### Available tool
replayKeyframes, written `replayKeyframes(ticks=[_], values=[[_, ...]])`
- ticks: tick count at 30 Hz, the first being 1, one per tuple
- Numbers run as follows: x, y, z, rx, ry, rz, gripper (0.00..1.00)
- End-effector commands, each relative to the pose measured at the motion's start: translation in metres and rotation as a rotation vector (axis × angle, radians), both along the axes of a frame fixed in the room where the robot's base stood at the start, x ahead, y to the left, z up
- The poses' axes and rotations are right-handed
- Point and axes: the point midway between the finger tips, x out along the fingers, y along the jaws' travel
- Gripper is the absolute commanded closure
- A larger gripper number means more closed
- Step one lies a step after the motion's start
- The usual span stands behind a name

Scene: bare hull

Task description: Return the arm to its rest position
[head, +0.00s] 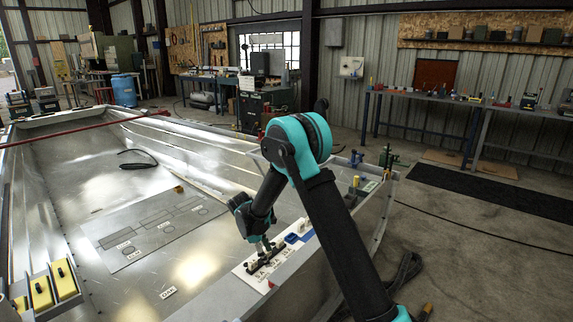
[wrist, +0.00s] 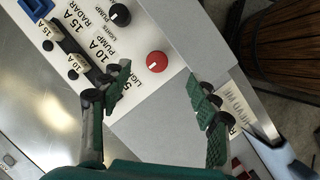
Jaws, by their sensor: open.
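My gripper (head: 262,246) hangs low over a white switch panel on the hull's right side in the head view. My arm is reached out and bent, with its elbow high. In the wrist view my gripper (wrist: 153,82) is open, its two green fingers wide apart with nothing held between them. The white panel (wrist: 128,40) lies below, with a red knob (wrist: 157,62) showing between the fingers and a black knob (wrist: 120,14) farther up. Printed labels include PUMP and RADAR. I cannot tell how far the fingertips are above the panel.
The bare metal hull (head: 110,205) fills the left, with a marked plate (head: 150,232) on its floor. Yellow-topped boxes (head: 42,292) stand at lower left. Small items sit on the hull's right edge. A long workbench (head: 440,98) stands behind. A wooden barrel (wrist: 285,45) shows in the wrist view.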

Motion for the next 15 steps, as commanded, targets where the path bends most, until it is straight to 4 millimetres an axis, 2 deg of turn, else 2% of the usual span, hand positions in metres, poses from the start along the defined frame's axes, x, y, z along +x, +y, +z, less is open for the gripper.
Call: replayKeyframes(ticks=[1, 6, 11, 15], values=[[-0.002, -0.018, 0.015, 0.019, -0.018, -0.050, 0.39], [-0.016, -0.068, 0.055, 0.095, -0.088, -0.231, 0.39], [-0.037, -0.113, 0.087, 0.167, -0.153, -0.406, 0.39], [-0.061, -0.150, 0.110, 0.229, -0.209, -0.561, 0.39]])
